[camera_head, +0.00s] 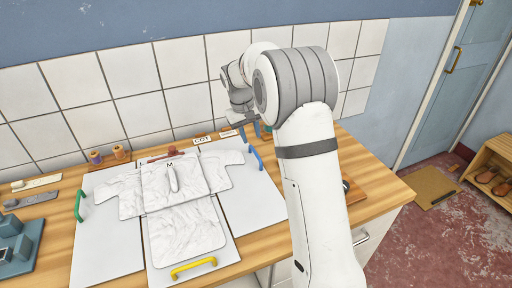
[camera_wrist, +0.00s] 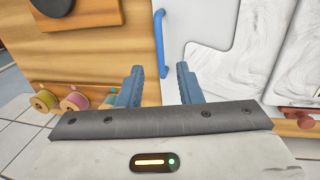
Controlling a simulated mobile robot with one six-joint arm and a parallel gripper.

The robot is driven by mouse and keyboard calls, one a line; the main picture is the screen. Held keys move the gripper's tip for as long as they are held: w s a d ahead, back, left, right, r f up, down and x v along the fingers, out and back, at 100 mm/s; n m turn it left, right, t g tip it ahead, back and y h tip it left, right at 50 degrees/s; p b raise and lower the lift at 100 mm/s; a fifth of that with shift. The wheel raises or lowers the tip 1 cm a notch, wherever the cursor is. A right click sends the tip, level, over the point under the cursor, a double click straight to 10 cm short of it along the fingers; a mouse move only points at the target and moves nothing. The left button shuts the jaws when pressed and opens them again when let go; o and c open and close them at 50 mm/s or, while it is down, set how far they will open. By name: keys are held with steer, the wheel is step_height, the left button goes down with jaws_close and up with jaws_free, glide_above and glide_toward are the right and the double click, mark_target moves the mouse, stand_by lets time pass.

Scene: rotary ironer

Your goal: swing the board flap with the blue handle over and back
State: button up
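The white folding board lies on the wooden counter. Its right flap (camera_head: 250,185) lies flat, with the blue handle (camera_head: 256,157) on its outer edge. A white shirt (camera_head: 187,229) lies on the board, one sleeve over the right flap. My gripper (camera_head: 253,132) is behind the handle, partly hidden by my arm. In the wrist view my gripper (camera_wrist: 159,75) is open and empty. The blue handle (camera_wrist: 161,42) shows between and beyond the fingertips, its lower end nearest them; I cannot tell the gap in depth.
The left flap has a green handle (camera_head: 79,205), the bottom one a yellow handle (camera_head: 194,267). A red object (camera_head: 168,155) lies at the board's back. Thread spools (camera_wrist: 75,101) stand left of my gripper in the wrist view, near a brown board (camera_wrist: 75,15). Tiled wall (camera_head: 130,70) rises behind.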

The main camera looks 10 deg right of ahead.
mark_target(256, 153)
steer(key=f, duration=0.3)
steer(key=d+f, duration=0.1)
steer(key=f, duration=0.3)
steer(key=shift+w+d+p, duration=0.1)
steer(key=shift+d+p, duration=0.1)
steer(key=shift+p, duration=0.2)
steer(key=shift+r, duration=0.1)
steer(key=shift+c, duration=0.3)
jaws_close()
